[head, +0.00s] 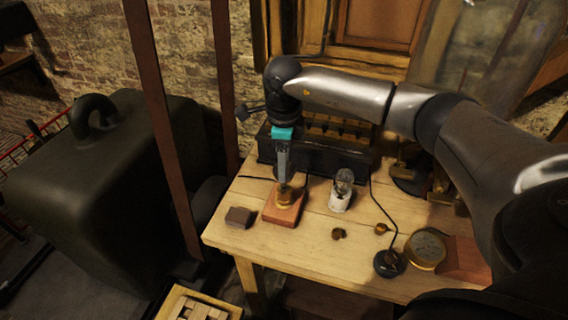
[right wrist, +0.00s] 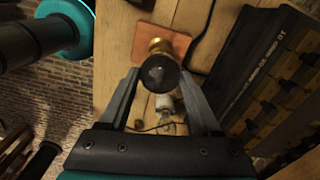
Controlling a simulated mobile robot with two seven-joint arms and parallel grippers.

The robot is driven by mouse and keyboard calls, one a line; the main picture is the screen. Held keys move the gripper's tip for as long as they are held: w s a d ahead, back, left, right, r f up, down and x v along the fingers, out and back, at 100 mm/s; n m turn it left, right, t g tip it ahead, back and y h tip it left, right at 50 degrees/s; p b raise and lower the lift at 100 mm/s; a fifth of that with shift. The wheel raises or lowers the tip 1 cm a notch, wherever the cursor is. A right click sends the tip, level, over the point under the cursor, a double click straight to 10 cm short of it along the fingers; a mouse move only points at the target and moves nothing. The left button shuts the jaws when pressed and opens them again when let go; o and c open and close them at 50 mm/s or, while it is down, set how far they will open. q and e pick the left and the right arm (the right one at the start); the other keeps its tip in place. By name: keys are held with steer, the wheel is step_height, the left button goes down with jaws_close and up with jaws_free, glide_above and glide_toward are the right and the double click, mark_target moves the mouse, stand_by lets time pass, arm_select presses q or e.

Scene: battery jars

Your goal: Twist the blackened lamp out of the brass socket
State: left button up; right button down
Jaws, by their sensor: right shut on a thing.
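My right gripper (head: 284,183) points down over the brass socket (head: 285,201), which stands on a reddish-brown wooden block (head: 279,214) near the table's left end. In the right wrist view its two fingers (right wrist: 160,80) close on the blackened lamp (right wrist: 158,73), a dark round bulb. The brass socket (right wrist: 160,45) shows right behind the lamp, and I cannot tell whether the lamp is still seated in it. In the head view the fingers mostly hide the lamp. My left gripper is not in view.
A clear glass lamp in a white holder (head: 341,195) stands right of the block. A small dark block (head: 239,217) lies left. Small brass pieces (head: 381,228), a round dial (head: 427,250) and a black disc (head: 389,264) sit to the right. A dark case (head: 270,150) stands behind.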

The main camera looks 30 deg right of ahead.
steer(key=shift+r, duration=0.15)
steer(key=shift+r+p, duration=0.95)
steer(key=shift+r, duration=0.15)
steer(key=shift+r, duration=0.1)
steer(key=shift+r+p, duration=1.9)
steer(key=shift+r, duration=0.55)
steer(key=shift+f, duration=0.1)
